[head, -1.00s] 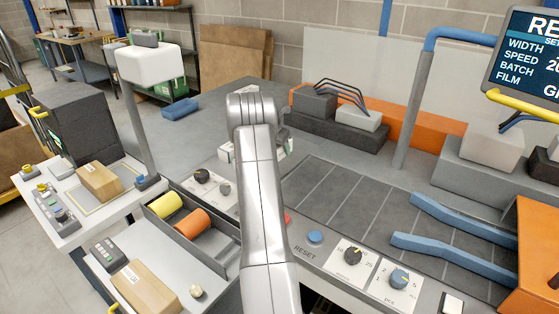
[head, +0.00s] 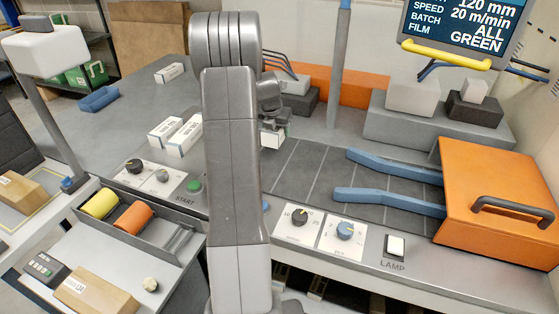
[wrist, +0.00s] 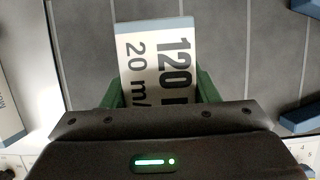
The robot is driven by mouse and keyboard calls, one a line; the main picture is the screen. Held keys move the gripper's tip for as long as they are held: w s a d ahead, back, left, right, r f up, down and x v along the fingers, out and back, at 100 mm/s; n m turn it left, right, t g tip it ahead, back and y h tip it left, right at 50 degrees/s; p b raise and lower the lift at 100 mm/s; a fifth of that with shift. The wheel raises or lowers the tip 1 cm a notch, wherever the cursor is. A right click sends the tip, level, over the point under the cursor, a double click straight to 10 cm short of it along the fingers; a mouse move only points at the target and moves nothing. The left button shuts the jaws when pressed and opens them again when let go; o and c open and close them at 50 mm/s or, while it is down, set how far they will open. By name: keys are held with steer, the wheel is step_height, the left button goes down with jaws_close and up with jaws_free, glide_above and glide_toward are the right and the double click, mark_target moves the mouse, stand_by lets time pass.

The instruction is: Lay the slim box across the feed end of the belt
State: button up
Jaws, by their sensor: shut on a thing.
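A slim white box (wrist: 160,75) with black print reading "120" and "20 m/" sits between the green fingers of my gripper (wrist: 160,92) in the wrist view. My gripper is shut on it. In the head view the box (head: 272,139) shows just right of my arm, under my gripper (head: 271,123), at the left part of the dark grey belt (head: 303,165). The belt (wrist: 255,65) lies beneath the box in the wrist view. I cannot tell whether the box touches the belt. My arm hides part of the belt's left end.
Two white boxes (head: 165,132) (head: 184,138) lie on the bench left of my arm; another (head: 170,72) lies farther back. Blue guide rails (head: 390,202) run over the belt toward an orange hood (head: 495,190). Dials and a lamp switch (head: 395,246) line the front edge.

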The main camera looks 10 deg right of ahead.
mark_target(272, 132)
steer(key=f, duration=0.5)
steer(key=f+p, duration=0.1)
steer(key=f, duration=0.4)
steer(key=shift+s+d, duration=0.2)
steer(key=shift+f, duration=0.1)
steer(key=o, duration=1.2)
steer(key=shift+c, duration=0.2)
steer(key=shift+s+r, duration=0.1)
steer(key=shift+r, duration=0.3)
steer(key=b+v, duration=0.1)
steer(key=v, duration=1)
steer(key=shift+a+r, duration=0.1)
steer(key=shift+r, duration=0.15)
